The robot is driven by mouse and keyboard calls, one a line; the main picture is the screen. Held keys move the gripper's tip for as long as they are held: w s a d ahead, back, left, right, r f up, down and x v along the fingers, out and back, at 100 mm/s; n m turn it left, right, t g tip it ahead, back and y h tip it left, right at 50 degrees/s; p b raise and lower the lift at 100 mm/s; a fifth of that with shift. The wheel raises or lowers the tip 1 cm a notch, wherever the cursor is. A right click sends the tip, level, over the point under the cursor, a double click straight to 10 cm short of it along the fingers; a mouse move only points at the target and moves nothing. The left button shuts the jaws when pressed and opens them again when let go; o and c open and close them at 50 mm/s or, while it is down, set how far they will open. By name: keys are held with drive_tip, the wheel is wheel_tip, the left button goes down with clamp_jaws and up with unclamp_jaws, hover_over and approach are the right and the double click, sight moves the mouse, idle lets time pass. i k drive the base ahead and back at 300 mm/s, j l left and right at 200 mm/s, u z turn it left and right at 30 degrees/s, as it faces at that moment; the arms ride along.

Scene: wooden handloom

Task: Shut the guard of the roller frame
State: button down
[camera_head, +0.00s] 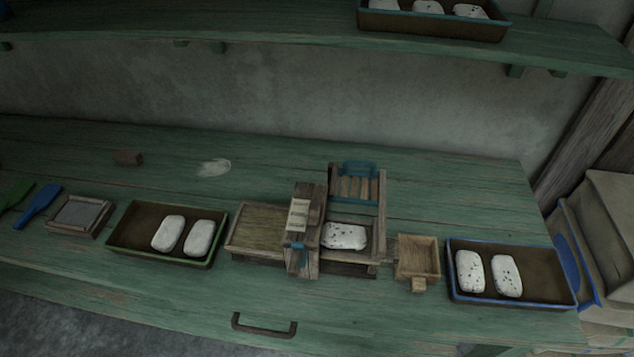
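The wooden roller frame (307,222) stands on the green bench near the middle of the camera_head view. Its guard (357,188) is a slatted wooden flap with a blue handle (359,167) at its far edge. The guard is swung up and back, behind the frame's bed, so it stands open. A white speckled slab (344,236) lies in the bed under the open side. A blue piece (298,246) shows on the front of the frame's upright block. My gripper is not in view.
A green-rimmed tray (134,243) with two white slabs is left, a blue-rimmed tray (540,279) with two speckled slabs right. A small wooden box (417,257) sits close right of the frame. A shelf (270,25) overhangs the back. Bench behind the guard is clear.

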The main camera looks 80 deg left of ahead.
sight(355, 174)
drive_tip(key=u, duration=2.75)
drive_tip(key=i+j+z, duration=0.1)
drive_tip(key=i, duration=0.25)
drive_tip(key=i+j+z, duration=0.1)
drive_tip(key=i+j, duration=0.2)
